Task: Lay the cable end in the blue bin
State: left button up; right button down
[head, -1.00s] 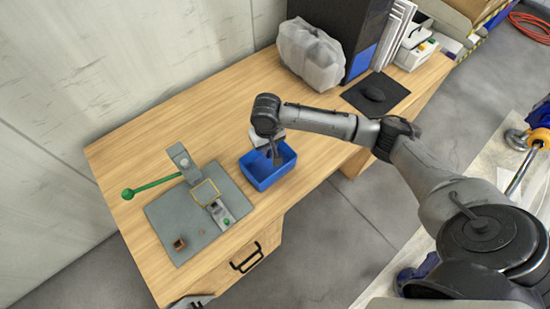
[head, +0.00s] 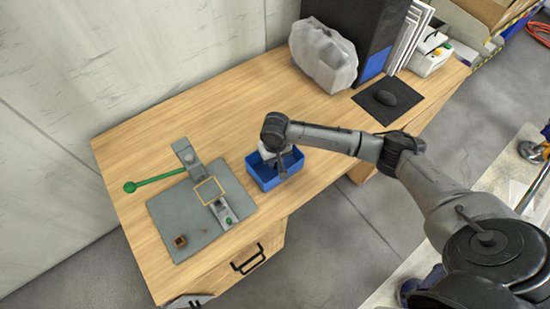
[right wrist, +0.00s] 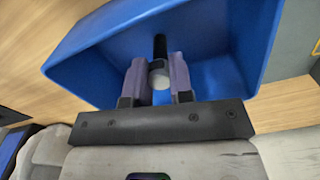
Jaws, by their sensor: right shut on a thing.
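The blue bin (head: 265,184) stands on the wooden desk, right of the grey plate, and its walls also show in the right wrist view (right wrist: 235,45). My right gripper (head: 282,172) points down at the bin's opening, with its fingertips within the rim outline. In the right wrist view the two fingers (right wrist: 159,80) are shut on a small pale round piece with a black tip (right wrist: 160,46), seemingly the cable end. No length of cable can be made out. A grey part at the bottom edge of the head view may be my left gripper (head: 188,300); its jaws cannot be made out.
The grey plate (head: 165,215) carries a green lever (head: 155,182), a yellow outlined square (head: 210,191) and a small brown block (head: 180,241). A wrapped grey bundle (head: 323,55), dark box and black mouse pad (head: 372,103) stand behind.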

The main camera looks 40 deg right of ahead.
jog(key=c, duration=1)
grip_release()
jog(key=shift+f, duration=0.1)
